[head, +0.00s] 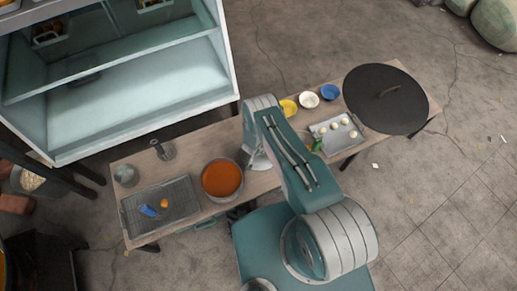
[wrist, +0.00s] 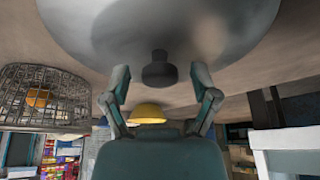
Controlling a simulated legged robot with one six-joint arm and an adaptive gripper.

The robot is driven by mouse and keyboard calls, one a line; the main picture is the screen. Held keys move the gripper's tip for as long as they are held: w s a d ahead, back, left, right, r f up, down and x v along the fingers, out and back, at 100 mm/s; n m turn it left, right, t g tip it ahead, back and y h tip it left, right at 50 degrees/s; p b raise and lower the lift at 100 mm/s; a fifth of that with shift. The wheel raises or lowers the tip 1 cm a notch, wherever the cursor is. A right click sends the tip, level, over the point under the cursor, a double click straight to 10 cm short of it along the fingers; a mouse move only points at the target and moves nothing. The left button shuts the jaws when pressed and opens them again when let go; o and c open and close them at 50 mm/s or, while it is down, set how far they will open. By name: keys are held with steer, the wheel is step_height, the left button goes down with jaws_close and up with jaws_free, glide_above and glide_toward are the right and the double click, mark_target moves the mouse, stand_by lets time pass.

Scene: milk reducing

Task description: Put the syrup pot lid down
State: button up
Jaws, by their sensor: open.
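The syrup pot lid (wrist: 240,30) is a broad grey metal disc with a dark knob (wrist: 158,68). The wrist view looks upside down, so the lid appears to lie on the table with its knob up. My gripper (wrist: 161,82) is open, with one finger on each side of the knob and visible gaps between. In the head view my arm hides the gripper; a pale metal patch (head: 258,159) beside it may be the lid's edge. The pot (head: 222,179) of orange syrup stands uncovered to the left.
The wooden table (head: 122,172) carries a dark wire-rack tray (head: 180,208) on the left and a metal cup (head: 126,175). A wire basket (wrist: 42,108) shows in the wrist view.

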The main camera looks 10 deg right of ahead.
steer(key=v, duration=1.2)
steer(key=w+a+r+y, duration=0.1)
steer(key=w+r, duration=0.2)
steer(key=r, duration=0.3)
steer(key=w+a+r+n+y, duration=0.1)
steer(key=w+r, duration=0.1)
steer(key=r, duration=0.5)
steer(key=w+a+r, duration=0.1)
steer(key=w+r, duration=0.2)
steer(key=r, duration=0.3)
step_height(320, 180, up, 21)
steer(key=s+n+t+y, duration=0.1)
steer(key=s+n+y, duration=0.1)
steer(key=s+d+r+n, duration=0.1)
steer(key=s+r, duration=0.4)
steer(key=r, duration=0.3)
steer(key=s+d+r+n, duration=0.1)
steer(key=s+d+r, duration=0.1)
steer(key=s+r, duration=0.45)
steer(key=s+d+r+n, duration=0.1)
steer(key=s+r, duration=0.3)
steer(key=s, duration=0.4)
steer(key=s+d+r+h, duration=0.1)
steer(key=s+d+r, duration=0.2)
steer(key=s, duration=0.6)
steer(key=shift+d+r+n+t, duration=0.35)
steer(key=shift+r+n+t, duration=0.05)
steer(key=shift+r, duration=0.05)
